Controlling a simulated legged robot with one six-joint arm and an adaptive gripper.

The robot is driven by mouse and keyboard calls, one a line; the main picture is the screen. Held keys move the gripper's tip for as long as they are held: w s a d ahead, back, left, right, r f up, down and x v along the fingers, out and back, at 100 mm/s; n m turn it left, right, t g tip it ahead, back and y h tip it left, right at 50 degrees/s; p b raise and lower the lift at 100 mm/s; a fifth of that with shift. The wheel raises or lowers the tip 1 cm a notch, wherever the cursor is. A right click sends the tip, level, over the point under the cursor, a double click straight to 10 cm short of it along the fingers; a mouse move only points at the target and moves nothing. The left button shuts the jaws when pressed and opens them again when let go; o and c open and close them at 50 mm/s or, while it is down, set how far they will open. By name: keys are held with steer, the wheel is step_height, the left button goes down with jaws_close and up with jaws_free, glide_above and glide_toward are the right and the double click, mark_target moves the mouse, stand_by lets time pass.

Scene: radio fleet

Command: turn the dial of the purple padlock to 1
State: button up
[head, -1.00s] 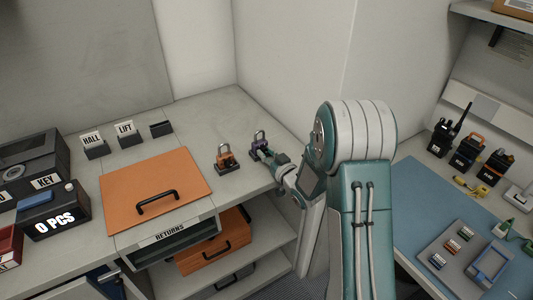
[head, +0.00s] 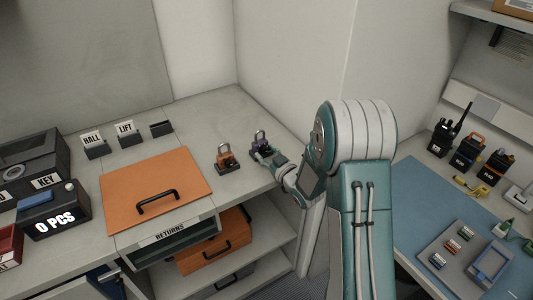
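The purple padlock (head: 258,141) stands upright on the grey counter, near its right end by the wall. Its dial figures are too small to read. My gripper (head: 264,153) is at the padlock's front right, its fingertips at or very close to the body. The fingers partly cover the padlock's lower part. I cannot tell whether they close on the dial or only lie beside it.
An orange padlock (head: 227,158) stands just left of the purple one. An orange panel with a black handle (head: 158,194), HALL (head: 93,143) and LIFT (head: 128,132) card holders lie further left. Radios (head: 466,153) stand on the right bench. The counter behind the padlocks is clear.

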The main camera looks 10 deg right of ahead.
stand_by(0.3)
steer(key=v, duration=1.2)
